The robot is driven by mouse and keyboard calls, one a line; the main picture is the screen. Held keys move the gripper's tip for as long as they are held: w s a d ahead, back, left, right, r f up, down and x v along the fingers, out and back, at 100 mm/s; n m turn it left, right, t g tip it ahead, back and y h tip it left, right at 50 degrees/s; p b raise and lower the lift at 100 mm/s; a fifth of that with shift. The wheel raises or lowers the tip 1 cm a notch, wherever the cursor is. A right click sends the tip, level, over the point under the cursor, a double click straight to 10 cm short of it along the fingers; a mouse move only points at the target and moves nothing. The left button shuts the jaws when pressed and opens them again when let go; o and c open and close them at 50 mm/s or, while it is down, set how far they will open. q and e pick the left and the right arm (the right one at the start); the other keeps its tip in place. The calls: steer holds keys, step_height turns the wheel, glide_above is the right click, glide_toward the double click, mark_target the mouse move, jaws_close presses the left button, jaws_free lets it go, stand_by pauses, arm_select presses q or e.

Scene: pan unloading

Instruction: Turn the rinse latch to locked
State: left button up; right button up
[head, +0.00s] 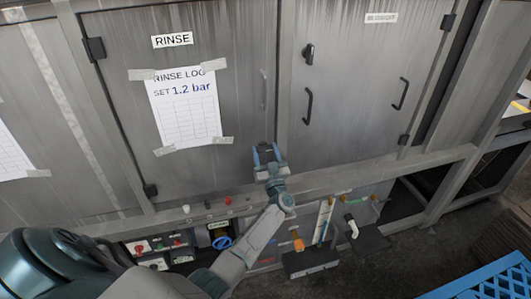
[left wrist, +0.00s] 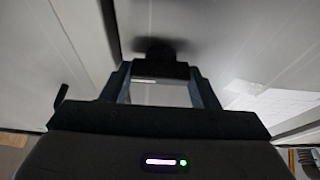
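The rinse door (head: 225,60) carries a RINSE label and a taped log sheet, and looks closed. My left gripper (head: 266,147) is at this door's lower right, near the seam with the neighbouring door. Its two fingers stand apart. A dark piece shows between or just beyond the fingertips in the head view. In the left wrist view a dark, blurred piece (left wrist: 158,47) shows just past the fingertips, probably the rinse latch. I cannot tell its angle or whether the fingers touch it. My right gripper is not in view.
The right-hand door (head: 350,110) has a black latch (head: 308,54) and black handles. The rinse door has a grey handle (head: 263,89). Below run a ledge with small knobs, valves and pipes. A blue crate (head: 495,284) stands at the lower right.

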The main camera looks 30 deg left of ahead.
arm_select(q)
steer(key=shift+c, duration=0.7)
steer(key=shift+n, duration=0.5)
steer(key=n+g+b, duration=0.1)
steer(key=n+g, duration=0.1)
steer(key=n, duration=0.2)
steer(key=n+g+y+b, duration=0.1)
steer(key=n+g+b, duration=0.1)
steer(key=n, duration=0.2)
steer(key=n+g+y+b, duration=0.1)
steer(key=n, duration=0.2)
steer(key=shift+d+n+g+b, duration=0.1)
steer(key=shift+n+g+b, duration=0.3)
steer(key=n+g+b, duration=0.1)
steer(key=n, duration=0.2)
steer(key=n+g+h+b, duration=0.1)
steer(key=n, duration=0.3)
steer(key=shift+n+g+b, duration=0.3)
steer(key=shift+g, duration=0.1)
steer(key=shift+r+n+h+b, duration=0.1)
steer(key=shift+n+h+b, duration=0.35)
steer(key=shift+n, duration=0.55)
steer(key=shift+w, duration=0.1)
